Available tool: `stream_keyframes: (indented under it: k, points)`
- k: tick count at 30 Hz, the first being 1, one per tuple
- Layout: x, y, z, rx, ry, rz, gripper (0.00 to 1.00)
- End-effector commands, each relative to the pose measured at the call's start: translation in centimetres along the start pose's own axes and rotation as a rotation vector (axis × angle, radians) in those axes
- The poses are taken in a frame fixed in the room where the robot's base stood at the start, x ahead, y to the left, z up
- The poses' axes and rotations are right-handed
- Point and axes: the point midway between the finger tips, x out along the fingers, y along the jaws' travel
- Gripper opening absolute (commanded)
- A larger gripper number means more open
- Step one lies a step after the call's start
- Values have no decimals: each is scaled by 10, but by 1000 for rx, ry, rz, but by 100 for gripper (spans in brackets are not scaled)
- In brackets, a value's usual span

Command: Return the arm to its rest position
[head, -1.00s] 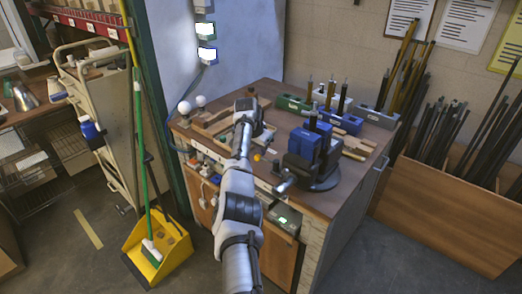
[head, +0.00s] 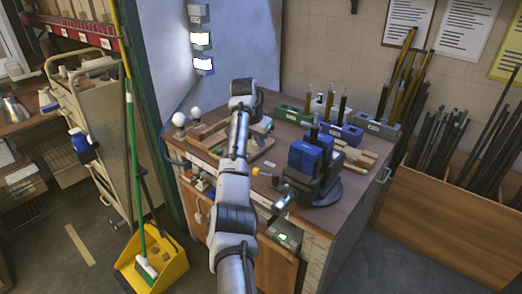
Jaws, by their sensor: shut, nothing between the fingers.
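My arm reaches up over the wooden workbench (head: 345,195) from the bottom of the head view. Its wrist bends over at the top, above the left part of the bench. My gripper (head: 262,127) hangs below the wrist, small and partly hidden by it. It is shut and holds nothing. It is above or beside a wooden board (head: 212,139) on the bench; the exact gap cannot be told. Two white round bulbs (head: 195,113) stand at the bench's back left, apart from the gripper.
A blue vise (head: 310,155) stands right of my arm. Behind it are a green bin (head: 292,115), a blue bin (head: 341,138) and a grey bin (head: 379,130) with upright rods. A cart (head: 92,125), a green broom (head: 131,170) and a yellow dustpan (head: 165,265) stand left.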

Motion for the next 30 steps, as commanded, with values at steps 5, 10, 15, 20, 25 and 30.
stream_keyframes:
  k: [5,10,15,20,25,30]
  points:
    - [-5,0,0,0,1,0,0]
    - [-4,0,0,0,0,0,0]
    - [-8,-8,-4,-15,58,-28,0]
    - [-46,-53,-16,-115,364,-190,0]
    - [-145,-121,10,-286,810,-462,0]
    - [-249,-158,81,-413,1158,-724,0]
